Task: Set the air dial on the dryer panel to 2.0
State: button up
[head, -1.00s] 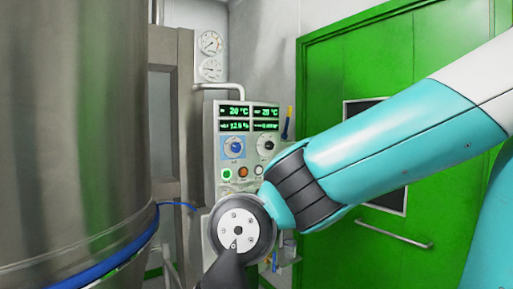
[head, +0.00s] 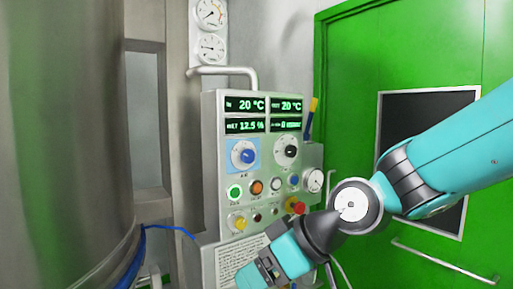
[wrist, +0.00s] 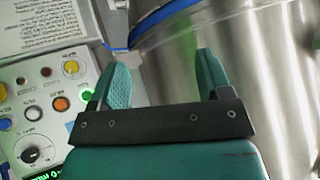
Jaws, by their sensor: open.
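The dryer panel (head: 212,180) is a grey box with green displays at the top. The air dial (head: 243,154) is a blue knob on a light blue plate at the panel's left, below the displays. Its label and pointer are too small to read surely. My gripper (head: 250,274) is below and in front of the panel, low in the head view, apart from the dial. In the wrist view my gripper (wrist: 160,68) has its two teal fingers spread with nothing between them. The air dial does not show there.
A black dial (head: 288,151) sits right of the air dial; it also shows in the wrist view (wrist: 32,155). Coloured buttons, including a lit green one (head: 235,191), lie below. A large steel vessel (head: 60,150) stands at left, a green door (head: 350,60) at right.

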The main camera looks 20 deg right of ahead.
jog(key=w+d+r+t+p, duration=0.1)
jog(key=w+d+r+t, duration=0.15)
jog(key=w, duration=0.25)
jog(key=w+d+r+t+p, duration=0.1)
jog(key=w+d+r+t, duration=0.1)
jog(key=w+r+t, duration=0.3)
jog(key=m+t+h+p, duration=0.1)
jog(key=t+h+p, duration=0.1)
jog(key=t+p, duration=0.15)
send_near(250, 156)
jog(key=p+x, duration=0.8)
jog(key=shift+w+a+r, duration=0.15)
jog(key=shift+w, duration=0.05)
jog(key=shift+w+a, duration=0.2)
jog(key=shift+w, duration=0.5)
jog(key=shift+c, duration=0.3)
jog(key=shift+m, duration=0.3)
jog(key=c, duration=0.9)
